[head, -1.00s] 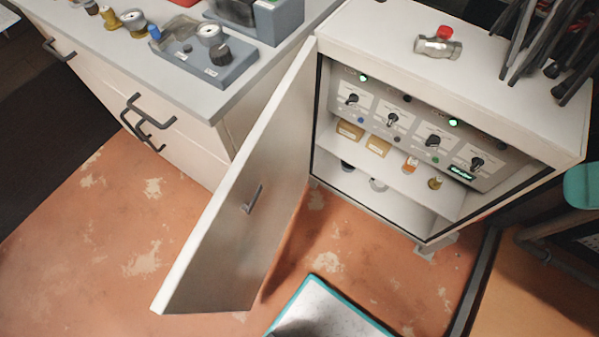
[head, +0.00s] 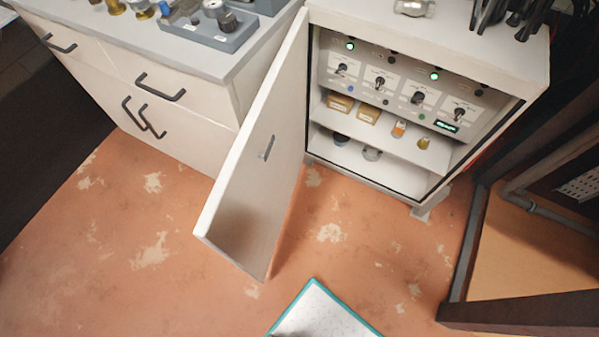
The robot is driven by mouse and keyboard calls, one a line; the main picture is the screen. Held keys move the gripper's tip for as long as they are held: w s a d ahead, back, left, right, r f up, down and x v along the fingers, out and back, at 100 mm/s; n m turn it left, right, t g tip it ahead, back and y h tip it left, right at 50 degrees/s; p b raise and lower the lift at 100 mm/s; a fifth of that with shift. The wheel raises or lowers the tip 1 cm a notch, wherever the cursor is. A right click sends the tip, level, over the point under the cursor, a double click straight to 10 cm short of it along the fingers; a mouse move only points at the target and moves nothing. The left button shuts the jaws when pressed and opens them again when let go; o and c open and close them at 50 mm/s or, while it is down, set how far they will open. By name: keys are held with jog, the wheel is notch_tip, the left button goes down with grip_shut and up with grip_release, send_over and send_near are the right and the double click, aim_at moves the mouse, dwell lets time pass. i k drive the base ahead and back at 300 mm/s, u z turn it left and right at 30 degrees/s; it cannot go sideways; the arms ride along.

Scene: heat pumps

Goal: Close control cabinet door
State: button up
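The control cabinet (head: 520,55) is white and stands at the upper right. Its door (head: 240,195) is wide open, hinged on the cabinet's left side and swung out toward me. A small grey handle (head: 267,148) is on the door face that I see. Inside the cabinet are a panel of dark knobs (head: 380,84) with green lights and shelves with small parts. My gripper is not in view, and nothing is seen touching the door.
A drawer unit (head: 180,125) with dark handles stands left of the door, close to it. A metal frame with pipes (head: 545,210) stands at the right. A teal-edged white surface (head: 325,315) shows at the bottom.

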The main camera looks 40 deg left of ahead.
aim_at(241, 219)
jog(key=z, duration=1.15)
jog(key=k, duration=1.05)
jog(key=u, duration=2.55)
jog(key=i, duration=0.15)
jog(key=u, duration=0.65)
